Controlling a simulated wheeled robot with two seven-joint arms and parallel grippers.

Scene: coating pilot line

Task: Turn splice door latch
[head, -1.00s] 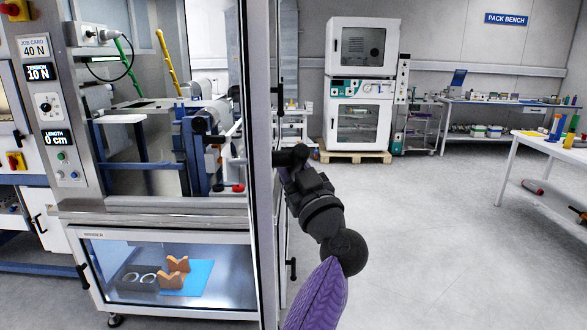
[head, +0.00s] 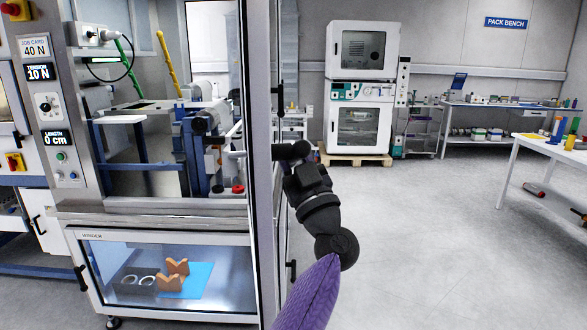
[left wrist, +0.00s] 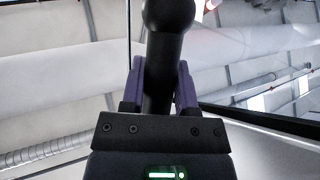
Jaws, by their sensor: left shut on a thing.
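The tall splice door (head: 259,190) of the machine shows nearly edge-on in the head view. A black latch handle (head: 291,149) sticks out to the right from the door's edge. My left gripper (head: 300,170) is at this handle, its arm coming up from below. In the left wrist view, the two purple fingers of the gripper (left wrist: 160,85) are shut on the black shaft of the handle (left wrist: 167,45), one on each side. The handle's rounded end rises above the fingers. Its mount on the door is partly hidden. My right gripper is not in view.
The winder cabinet (head: 160,238) stands left of the door, with orange V-blocks (head: 174,272) behind its lower window. White ovens (head: 360,90) stand at the back. A white bench (head: 530,142) is at the right.

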